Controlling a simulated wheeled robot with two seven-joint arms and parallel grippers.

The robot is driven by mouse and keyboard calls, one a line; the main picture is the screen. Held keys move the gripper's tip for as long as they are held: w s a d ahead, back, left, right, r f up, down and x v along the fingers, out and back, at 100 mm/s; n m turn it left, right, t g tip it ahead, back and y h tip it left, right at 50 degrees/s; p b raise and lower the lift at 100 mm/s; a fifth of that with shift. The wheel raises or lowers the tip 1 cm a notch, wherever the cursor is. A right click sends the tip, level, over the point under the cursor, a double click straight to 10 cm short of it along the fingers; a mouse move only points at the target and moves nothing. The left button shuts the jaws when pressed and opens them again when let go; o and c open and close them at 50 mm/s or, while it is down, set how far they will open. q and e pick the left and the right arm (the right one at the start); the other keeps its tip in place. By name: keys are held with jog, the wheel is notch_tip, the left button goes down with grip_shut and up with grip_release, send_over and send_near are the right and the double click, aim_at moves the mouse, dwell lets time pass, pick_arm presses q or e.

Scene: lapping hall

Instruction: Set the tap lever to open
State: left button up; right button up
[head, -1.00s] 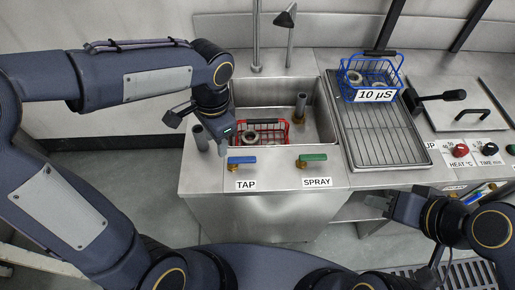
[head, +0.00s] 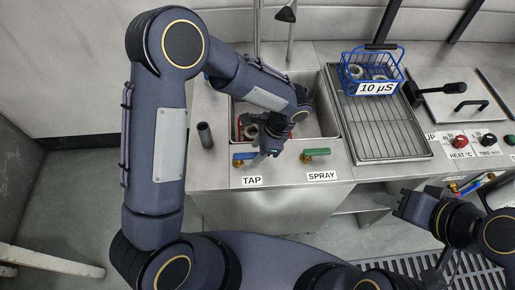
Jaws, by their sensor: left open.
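The blue tap lever (head: 243,156) sits on the front ledge of the sink above the label TAP (head: 252,181). It lies sideways, roughly along the front edge. My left gripper (head: 261,158) is open, at the right end of the blue lever. Whether it touches the lever I cannot tell. The green spray lever (head: 316,152) lies sideways to the right, above the label SPRAY (head: 322,176). My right gripper (head: 403,206) is at the lower right, away from the levers; its finger opening is not clear.
My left arm covers much of the sink (head: 325,112) and most of the red basket (head: 240,128). A dark upright tube (head: 205,135) stands left of the tap lever. A blue basket (head: 371,73) sits on the wire-racked drainer (head: 385,130). Heat and time knobs are at right.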

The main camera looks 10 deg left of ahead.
pick_arm(q)
jog(key=shift+a+f, duration=0.2)
jog(key=shift+f, duration=0.15)
grip_shut()
